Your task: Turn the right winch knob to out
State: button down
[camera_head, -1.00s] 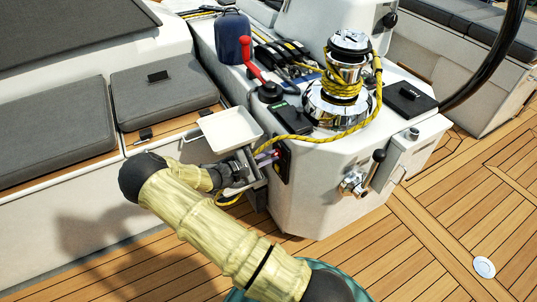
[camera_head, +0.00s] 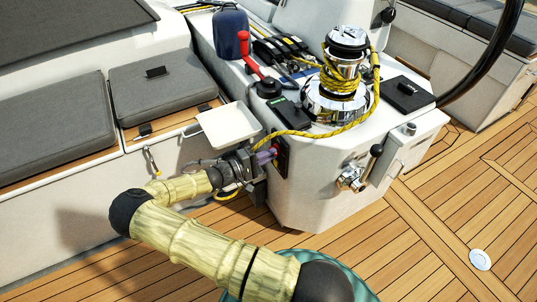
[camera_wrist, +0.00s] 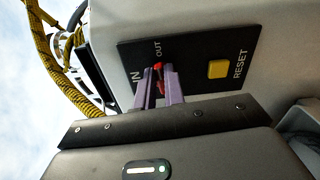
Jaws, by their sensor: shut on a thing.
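The right winch knob (camera_wrist: 159,72) is a small red part on a black panel (camera_wrist: 196,50) with white lettering. In the wrist view my gripper's purple fingers (camera_wrist: 165,88) are shut on the knob, one on each side, and hide most of it. "OUT" is printed just above the knob and "IN" to its left. I cannot tell surely which label the knob points to. In the head view my gripper (camera_head: 272,155) reaches from the left to the panel (camera_head: 281,157) on the side of the white console; the knob is hidden there.
A yellow RESET button (camera_wrist: 218,69) sits beside the knob. A white tray (camera_head: 229,124) is just above my gripper. A chrome winch (camera_head: 341,85) with yellow rope (camera_head: 292,134) and a red lever (camera_head: 248,56) stand on the console. The teak deck (camera_head: 420,250) is clear at right.

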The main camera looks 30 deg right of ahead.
jog(key=shift+f+m, duration=0.1)
jog(key=shift+m, duration=0.4)
jog(key=c, duration=1.5)
grip_release()
jog(key=shift+a, duration=0.1)
jog(key=a, duration=1.1)
jog(key=a+p, duration=0.1)
jog(key=a, duration=0.5)
jog(key=shift+s+a, duration=0.15)
jog(key=shift+s, duration=0.15)
